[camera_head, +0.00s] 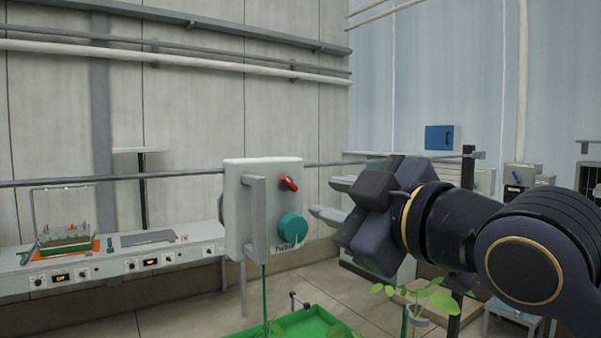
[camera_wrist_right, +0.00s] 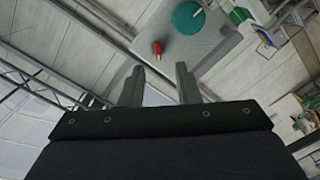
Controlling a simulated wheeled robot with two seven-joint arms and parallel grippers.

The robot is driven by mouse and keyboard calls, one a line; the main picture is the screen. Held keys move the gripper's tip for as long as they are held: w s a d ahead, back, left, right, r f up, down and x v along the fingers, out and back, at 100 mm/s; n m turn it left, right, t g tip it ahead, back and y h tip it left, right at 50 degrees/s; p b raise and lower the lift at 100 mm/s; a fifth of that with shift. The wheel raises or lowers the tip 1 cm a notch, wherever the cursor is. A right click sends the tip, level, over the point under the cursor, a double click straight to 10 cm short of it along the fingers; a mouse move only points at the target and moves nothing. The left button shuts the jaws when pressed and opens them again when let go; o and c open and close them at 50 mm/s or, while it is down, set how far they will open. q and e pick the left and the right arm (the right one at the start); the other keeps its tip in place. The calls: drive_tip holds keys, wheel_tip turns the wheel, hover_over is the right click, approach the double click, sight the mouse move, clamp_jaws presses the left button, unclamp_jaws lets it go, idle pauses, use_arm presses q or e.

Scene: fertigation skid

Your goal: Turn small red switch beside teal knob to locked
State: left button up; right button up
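The small red switch (camera_head: 289,183) is on the front of a pale grey box (camera_head: 262,165), above and slightly left of the round teal knob (camera_head: 292,228). The red switch sits tilted in the head view. In the right wrist view the red switch (camera_wrist_right: 157,50) and teal knob (camera_wrist_right: 188,18) show beyond the fingertips. My right gripper (camera_head: 327,199) is to the right of the box, apart from it, with its fingers spread and nothing between them. The fingers (camera_wrist_right: 160,80) also show apart in the wrist view. My left gripper is not in view.
A grey vertical handle (camera_head: 255,218) stands out from the box's left side. A green tray (camera_head: 300,325) with plants is below. A white bench (camera_head: 110,262) stands at the left. A potted plant (camera_head: 420,308) is below my right arm.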

sight(292, 184)
drive_tip(key=x, duration=0.2)
drive_tip(key=p+x, duration=0.1)
drive_tip(key=x, duration=0.1)
drive_tip(key=p+x, duration=0.1)
drive_tip(key=x, duration=0.2)
drive_tip(key=shift+s+a+r, duration=0.15)
drive_tip(key=shift+r, duration=0.25)
drive_tip(key=shift+w+a, duration=0.25)
drive_tip(key=shift+w, duration=0.1)
clamp_jaws()
